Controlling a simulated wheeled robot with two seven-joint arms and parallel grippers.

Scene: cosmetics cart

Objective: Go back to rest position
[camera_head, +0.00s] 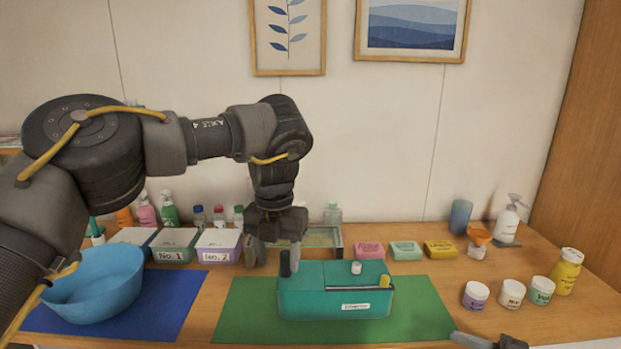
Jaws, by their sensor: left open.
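My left arm comes in from the left and reaches over the table. My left gripper (273,258) points down with its fingers apart, above and behind the left end of the teal box (320,303). Nothing shows between its fingers. A dark upright piece (285,264) stands close to its right finger; whether they touch, I cannot tell. The teal box has a label on its front, a white cap (356,268) and a yellow piece (385,282) on top. Only a small part of my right gripper (488,342) shows at the bottom edge, right of centre.
The box stands on a green mat (425,318). A blue bowl (92,292) sits on a blue mat (185,312) at left. Labelled tubs (174,250) and bottles line the back left. Soaps (404,251), jars (512,296) and a yellow bottle (566,272) stand at right.

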